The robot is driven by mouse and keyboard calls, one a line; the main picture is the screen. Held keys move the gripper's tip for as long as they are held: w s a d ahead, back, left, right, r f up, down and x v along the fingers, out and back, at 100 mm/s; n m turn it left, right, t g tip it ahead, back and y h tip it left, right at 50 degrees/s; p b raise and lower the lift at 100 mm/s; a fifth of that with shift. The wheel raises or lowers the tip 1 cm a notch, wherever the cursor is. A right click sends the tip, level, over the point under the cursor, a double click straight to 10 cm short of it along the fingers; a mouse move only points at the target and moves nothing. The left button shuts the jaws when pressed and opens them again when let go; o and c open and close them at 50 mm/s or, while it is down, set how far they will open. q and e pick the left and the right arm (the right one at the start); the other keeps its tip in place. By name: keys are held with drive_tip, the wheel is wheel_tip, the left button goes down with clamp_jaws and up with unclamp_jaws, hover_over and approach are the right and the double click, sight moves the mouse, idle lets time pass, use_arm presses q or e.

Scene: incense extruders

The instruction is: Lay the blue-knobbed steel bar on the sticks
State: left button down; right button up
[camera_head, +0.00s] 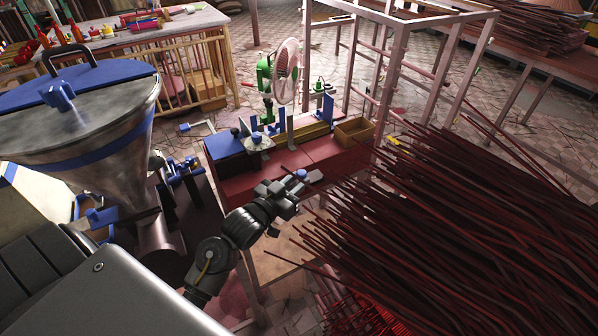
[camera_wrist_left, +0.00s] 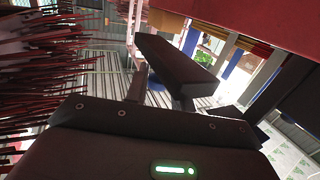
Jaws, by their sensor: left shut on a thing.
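My left gripper (camera_head: 292,186) is shut on the blue-knobbed steel bar (camera_head: 301,174). In the head view its blue knob shows at the fingertips, over the front of the red-topped bench; the fingers hide most of the bar. The sticks (camera_head: 450,215) are a large, dense heap of long dark red rods filling the right side, with the gripper just left of their ends. In the left wrist view, a dark finger (camera_wrist_left: 178,66) crosses the middle, with a little blue behind it. Stick ends (camera_wrist_left: 40,60) show at the left. My right gripper is out of view.
The red bench (camera_head: 310,155) carries a wooden box (camera_head: 354,132) and blue-handled fittings. A green-based fan (camera_head: 286,72) stands behind. A big steel hopper (camera_head: 90,120) is at the left. A pale metal frame (camera_head: 398,60) rises behind the sticks.

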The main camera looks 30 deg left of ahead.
use_arm(q)
drive_tip(key=shift+s+d+r, duration=0.15)
drive_tip(key=shift+s, duration=0.3)
